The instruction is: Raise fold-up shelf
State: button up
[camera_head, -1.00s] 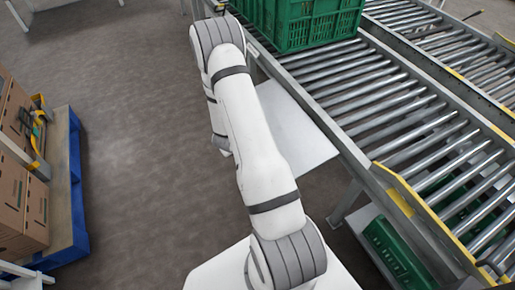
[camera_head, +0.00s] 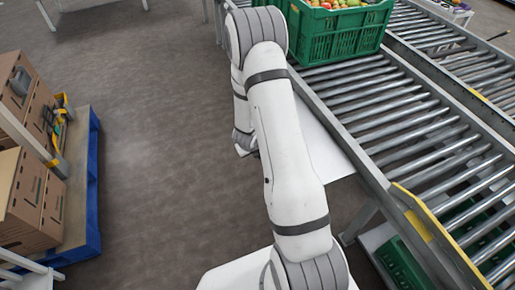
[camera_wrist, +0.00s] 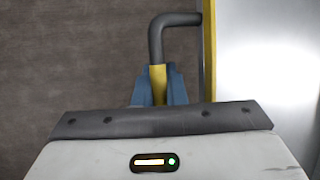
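The fold-up shelf (camera_head: 328,150) is a plain white panel beside the roller conveyor, partly hidden behind my arm in the head view. In the wrist view the white panel (camera_wrist: 265,75) fills the right side and has a yellow edge strip. A bent grey handle (camera_wrist: 160,38) with a yellow section comes off that edge. The blue fingers of my gripper (camera_wrist: 159,88) lie on both sides of the yellow section with no clear gap, so they look shut on it. In the head view my arm hides most of the gripper.
The roller conveyor (camera_head: 410,125) runs along the right with a green crate (camera_head: 340,38) of produce on it. A blue pallet (camera_head: 92,190) with brown boxes (camera_head: 30,205) stands at the left. The grey floor between is clear.

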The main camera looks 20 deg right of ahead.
jog(key=o, duration=0.5)
jog(key=shift+w+a+r, duration=0.1)
jog(key=shift+r, duration=0.1)
jog(key=shift+c, duration=0.2)
jog(key=p+v, duration=0.2)
jog(key=v, duration=0.5)
jog(key=shift+a+r, duration=0.15)
jog(key=shift+r, duration=0.2)
